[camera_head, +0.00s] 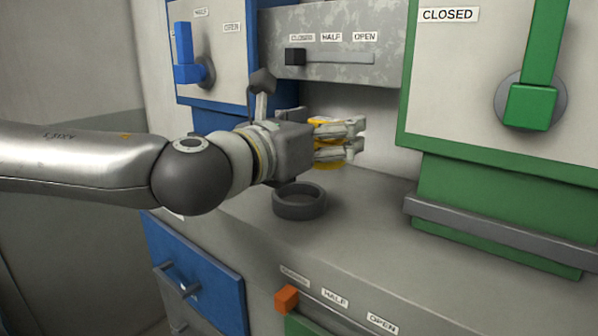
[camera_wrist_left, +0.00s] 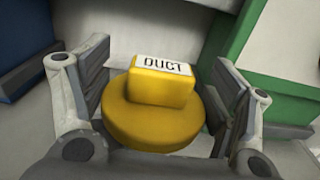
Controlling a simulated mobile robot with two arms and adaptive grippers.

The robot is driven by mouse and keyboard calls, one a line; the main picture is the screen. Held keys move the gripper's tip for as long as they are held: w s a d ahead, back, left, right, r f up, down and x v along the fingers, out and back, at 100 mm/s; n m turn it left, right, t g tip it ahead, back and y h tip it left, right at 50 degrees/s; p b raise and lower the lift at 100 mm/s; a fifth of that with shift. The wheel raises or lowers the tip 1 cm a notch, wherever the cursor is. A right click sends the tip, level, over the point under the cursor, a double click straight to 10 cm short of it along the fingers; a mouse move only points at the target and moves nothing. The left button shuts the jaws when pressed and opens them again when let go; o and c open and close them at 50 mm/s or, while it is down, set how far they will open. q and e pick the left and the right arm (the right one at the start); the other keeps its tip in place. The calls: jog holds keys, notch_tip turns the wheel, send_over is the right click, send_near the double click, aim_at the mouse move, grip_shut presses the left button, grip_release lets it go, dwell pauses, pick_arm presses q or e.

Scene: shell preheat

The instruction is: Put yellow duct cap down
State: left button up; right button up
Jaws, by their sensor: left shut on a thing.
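The yellow duct cap (camera_wrist_left: 150,113) is a round yellow disc with a block-shaped handle on top, labelled DUCT. In the left wrist view it sits between the fingers of my left gripper (camera_wrist_left: 160,95). In the head view my left gripper (camera_head: 345,140) is shut on the cap, and only bits of yellow (camera_head: 330,121) show around the fingers. The gripper is over the grey counter, behind and to the right of a dark grey ring (camera_head: 299,203). I cannot tell whether the cap touches the counter. My right gripper is not in view.
A blue panel with a blue lever (camera_head: 187,58) stands at the left. A grey slider panel (camera_head: 340,58) is behind the gripper. A green unit (camera_head: 480,195) with a grey bar stands at the right. The counter (camera_head: 385,245) in front is clear. An orange slider knob (camera_head: 287,298) is below.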

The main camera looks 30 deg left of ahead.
pick_arm(q)
jog(key=a+f, duration=0.1)
jog(key=w+a+f, duration=0.1)
jog(key=a, duration=0.1)
jog(key=shift+w+f+p, duration=0.1)
jog(key=shift+w+p, duration=0.1)
jog(key=shift+p, duration=0.15)
jog(key=a+f, duration=0.1)
jog(key=f, duration=0.1)
jog(key=w+a+f, duration=0.1)
jog(key=a+f, duration=0.1)
jog(key=shift+w+a+f+b, duration=0.1)
jog(key=shift+w+a+b, duration=0.1)
jog(key=shift+b, duration=0.1)
jog(key=shift+f, duration=0.3)
notch_tip(320, 180, down, 2)
jog(key=shift+a+f+b, duration=0.1)
jog(key=shift+b, duration=0.5)
jog(key=shift+w+f, duration=0.1)
jog(key=shift+f, duration=0.3)
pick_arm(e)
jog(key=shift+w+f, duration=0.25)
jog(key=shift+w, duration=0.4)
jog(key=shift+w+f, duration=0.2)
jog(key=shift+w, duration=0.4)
